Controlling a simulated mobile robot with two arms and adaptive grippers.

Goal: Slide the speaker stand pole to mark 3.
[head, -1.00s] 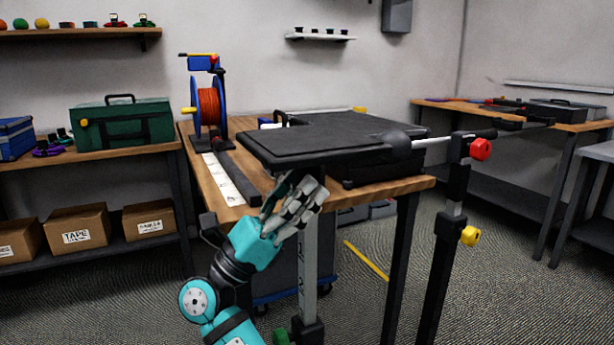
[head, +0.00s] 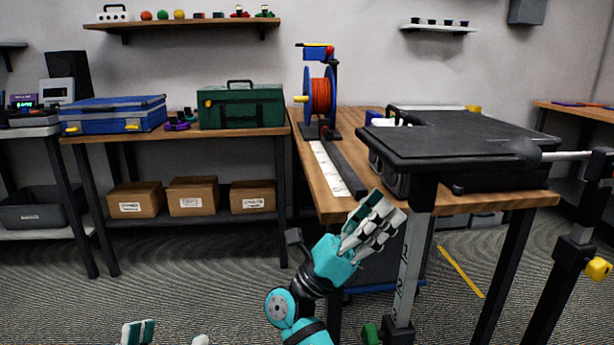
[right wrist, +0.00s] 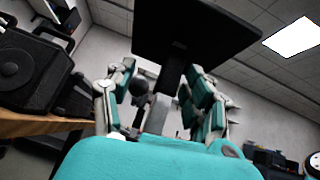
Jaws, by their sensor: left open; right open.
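The speaker stand pole (head: 409,262) is pale with dark markings, too small to read. It stands upright in front of the wooden table, under a flat black top plate (head: 455,138). Its lower end enters a black collar (head: 398,334) with a green knob (head: 370,333). My right gripper (head: 380,222) is open, just left of the pole's upper part and below the plate. In the right wrist view its spread fingers (right wrist: 162,85) have the plate (right wrist: 190,28) above and the stand's dark stem (right wrist: 172,78) beyond. My left gripper (head: 168,338) is open and empty at the bottom edge, mostly cut off.
A second stand with a yellow knob (head: 597,268) is at the right. The table (head: 330,204) carries a cable reel (head: 318,95), a white strip (head: 328,168) and a black case (head: 500,178). A shelf bench with boxes is at the left.

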